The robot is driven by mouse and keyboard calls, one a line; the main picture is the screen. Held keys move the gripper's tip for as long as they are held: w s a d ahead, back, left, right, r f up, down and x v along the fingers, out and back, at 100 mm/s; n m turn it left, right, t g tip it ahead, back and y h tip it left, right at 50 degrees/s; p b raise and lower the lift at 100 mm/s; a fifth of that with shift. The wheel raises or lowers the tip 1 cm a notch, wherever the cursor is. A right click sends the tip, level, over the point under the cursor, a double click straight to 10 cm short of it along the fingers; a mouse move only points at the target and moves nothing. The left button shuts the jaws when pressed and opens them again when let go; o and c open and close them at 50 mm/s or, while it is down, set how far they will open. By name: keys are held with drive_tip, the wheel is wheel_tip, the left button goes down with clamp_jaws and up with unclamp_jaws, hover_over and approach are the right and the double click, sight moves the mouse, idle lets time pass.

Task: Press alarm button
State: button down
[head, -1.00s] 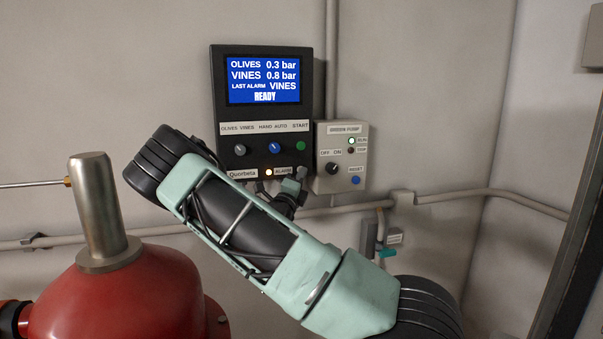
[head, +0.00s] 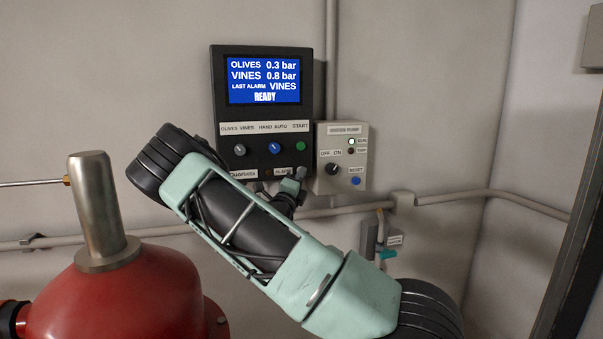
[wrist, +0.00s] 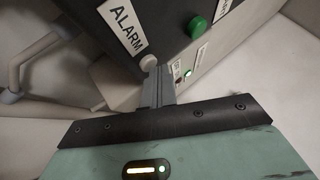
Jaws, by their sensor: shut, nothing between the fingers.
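The alarm button (wrist: 148,62) is a small pale grey round cap beside the end of the white ALARM label (wrist: 122,27) in the wrist view. My gripper (wrist: 156,74) is shut and empty, its fingertips right at the button. They overlap its lower edge in the picture; whether they touch or press it I cannot tell. In the head view, my gripper (head: 294,183) is at the lower right of the black control panel (head: 218,90), small and partly behind my arm. The small lamp (head: 268,172) left of the ALARM label is dark. The screen (head: 263,81) reads READY.
The green START button (head: 301,146) and several selector knobs sit above the ALARM row. A grey pump box (head: 326,150) with a blue RESET button (head: 356,181) adjoins on the right. A red vessel (head: 125,300) stands at front left. A pipe (head: 450,197) runs along the wall.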

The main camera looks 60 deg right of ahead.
drive_tip(key=shift+s+a+b, duration=0.45)
drive_tip(key=shift+s+a, duration=0.15)
drive_tip(key=shift+s, duration=0.1)
drive_tip(key=shift+s+a+b, duration=0.9)
drive_tip(key=shift+s+a, duration=0.7)
drive_tip(key=shift+s, duration=0.3)
